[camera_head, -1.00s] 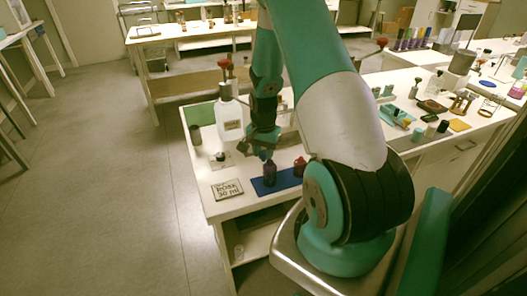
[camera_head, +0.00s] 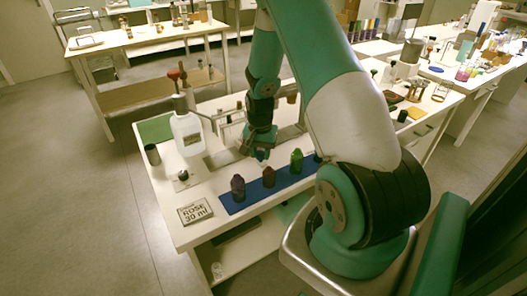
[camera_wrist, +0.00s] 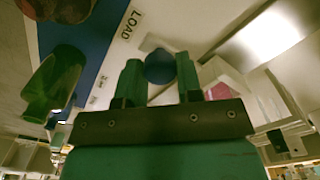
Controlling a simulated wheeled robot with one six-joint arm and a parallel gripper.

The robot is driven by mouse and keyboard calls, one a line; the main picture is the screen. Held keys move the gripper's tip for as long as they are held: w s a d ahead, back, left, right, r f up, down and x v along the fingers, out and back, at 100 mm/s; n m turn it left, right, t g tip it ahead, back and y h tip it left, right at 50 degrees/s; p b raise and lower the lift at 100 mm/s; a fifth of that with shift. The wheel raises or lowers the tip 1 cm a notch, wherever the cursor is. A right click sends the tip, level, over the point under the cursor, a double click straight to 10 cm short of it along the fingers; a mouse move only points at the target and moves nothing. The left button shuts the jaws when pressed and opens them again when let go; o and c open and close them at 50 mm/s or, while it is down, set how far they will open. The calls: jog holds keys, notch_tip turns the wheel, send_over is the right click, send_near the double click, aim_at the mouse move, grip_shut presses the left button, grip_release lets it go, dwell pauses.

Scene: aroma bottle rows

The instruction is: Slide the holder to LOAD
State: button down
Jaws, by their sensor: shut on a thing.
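My gripper (camera_head: 261,154) is low over the white bench, behind the blue mat. In the wrist view its two green fingers (camera_wrist: 160,72) are closed around a round dark blue knob (camera_wrist: 159,66). The knob appears to be the holder's handle; the rest of the holder is not clearly visible. The word LOAD (camera_wrist: 131,25) is printed on a white strip beyond the fingers, a little left of the knob. Small marks on the same strip are too small to read.
The blue mat (camera_head: 249,199) bears a purple bottle (camera_head: 238,188), a brown-red bottle (camera_head: 269,177) and a green bottle (camera_head: 296,161). A large white bottle (camera_head: 188,134) stands left of my gripper.

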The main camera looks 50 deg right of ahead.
jog(key=shift+w, duration=0.1)
jog(key=c, duration=0.8)
grip_release()
notch_tip(320, 180, up, 18)
jog(key=shift+f, duration=0.25)
jog(key=s+a+r+n+y, duration=0.1)
jog(key=s+a+r+n, duration=0.2)
jog(key=a, duration=0.5)
jog(key=a+r+n+t, duration=0.1)
jog(key=a+r+n, duration=0.25)
jog(key=a, duration=0.35)
jog(key=s+a+r+n+y, duration=0.15)
jog(key=a+n, duration=0.25)
jog(key=a, duration=0.4)
jog(key=s+a+r+n, duration=0.1)
jog(key=s+a+n, duration=0.2)
jog(key=s+a, duration=0.1)
jog(key=s+a+r+n+y, duration=0.1)
jog(key=s+a+n, duration=0.2)
jog(key=s, duration=0.2)
jog(key=s+a+r+n+g+p, duration=0.1)
jog(key=s+a+n, duration=0.2)
jog(key=s+a, duration=0.1)
jog(key=shift+s+a+r+y, duration=0.25)
jog(key=shift+s+a+y, duration=0.1)
jog(key=shift+s, duration=0.2)
